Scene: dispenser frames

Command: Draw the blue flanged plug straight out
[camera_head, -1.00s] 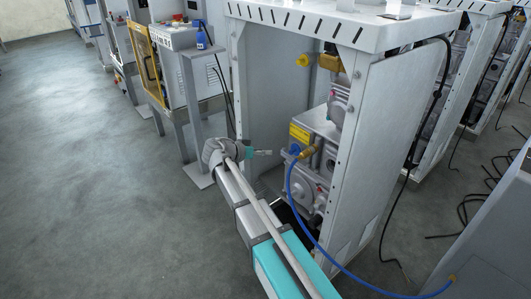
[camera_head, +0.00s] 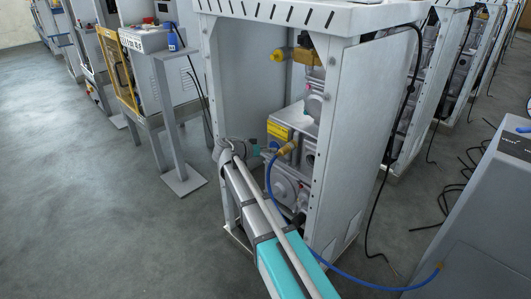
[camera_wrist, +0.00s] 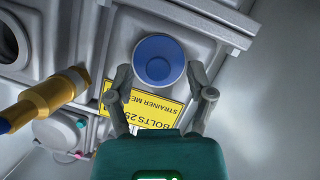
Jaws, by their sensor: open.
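The blue flanged plug (camera_wrist: 158,58) shows in the wrist view as a round blue cup shape with a paler rim, seated in the grey housing (camera_wrist: 108,40). My gripper (camera_wrist: 160,71) is open, with one finger on each side of the plug. The fingertips appear apart from its rim, and I cannot tell how deep they reach. In the head view my gripper (camera_head: 257,150) is at the open side of the cabinet, close to the housing. I cannot make out the plug in that view.
A brass fitting (camera_wrist: 48,102) sticks out left of the plug. A yellow label (camera_wrist: 150,108) lies below the plug. In the head view a blue hose (camera_head: 268,180) runs from a brass fitting (camera_head: 287,147) down to the floor. The cabinet's front post (camera_head: 316,130) stands right of my gripper.

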